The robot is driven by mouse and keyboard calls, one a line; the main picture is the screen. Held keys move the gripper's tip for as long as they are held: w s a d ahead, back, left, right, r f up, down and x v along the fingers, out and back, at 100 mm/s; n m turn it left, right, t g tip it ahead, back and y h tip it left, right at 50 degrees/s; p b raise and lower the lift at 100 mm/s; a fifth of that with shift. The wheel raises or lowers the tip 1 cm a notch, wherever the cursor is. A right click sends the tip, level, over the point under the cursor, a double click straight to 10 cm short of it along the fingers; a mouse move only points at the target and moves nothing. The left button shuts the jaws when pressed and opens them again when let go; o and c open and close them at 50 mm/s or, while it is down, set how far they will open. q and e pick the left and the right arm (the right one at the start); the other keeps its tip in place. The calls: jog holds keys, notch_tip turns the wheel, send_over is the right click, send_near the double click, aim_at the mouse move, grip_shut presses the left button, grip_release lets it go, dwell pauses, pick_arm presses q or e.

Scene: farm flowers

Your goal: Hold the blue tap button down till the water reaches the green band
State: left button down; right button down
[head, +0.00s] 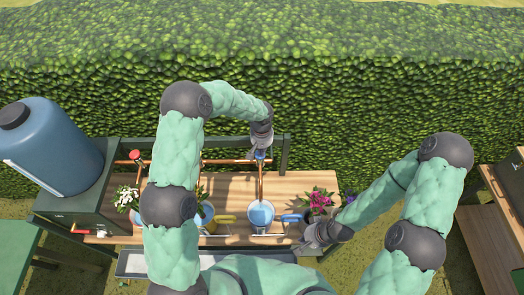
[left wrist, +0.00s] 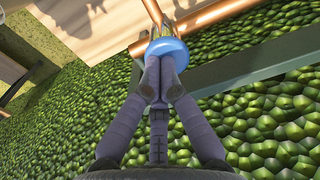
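The blue tap button (head: 260,154) sits on the copper pipe behind the bench. In the left wrist view the blue button (left wrist: 168,47) is a round cap right at the fingertips of my left gripper (left wrist: 160,68). The fingers are together, with nothing seen between them, and appear to touch the button. In the head view my left gripper (head: 259,147) is over the button. Below the spout stands a can with pale blue water (head: 261,213) inside. I cannot make out a green band. My right gripper (head: 307,244) is low near the flower pots; its fingers are too small to judge.
A red tap button (head: 135,155) is on the pipe further left. A yellow-handled can (head: 207,212) stands beside the water can. Pink flowers (head: 318,198) and white flowers (head: 127,196) are on the wooden bench (head: 236,186). A large blue tank (head: 50,146) stands left; a hedge is behind.

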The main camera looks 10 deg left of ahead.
pick_arm(q)
jog(key=shift+s+f, duration=0.6)
jog(key=shift+f, duration=0.05)
pick_arm(e)
jog(key=shift+f, duration=0.1)
pick_arm(q)
jog(key=shift+w+r, duration=0.15)
jog(key=shift+r, duration=0.35)
jog(key=r, duration=0.1)
jog(key=r+p, duration=0.1)
jog(key=r, duration=0.3)
jog(key=shift+w+p, duration=0.35)
notch_tip(320, 180, up, 9)
jog(key=shift+r+b, duration=0.15)
jog(key=shift+b, duration=0.3)
pick_arm(e)
jog(key=shift+s+d+r, duration=0.2)
jog(key=shift+d+r, duration=0.15)
jog(key=shift+d, duration=0.05)
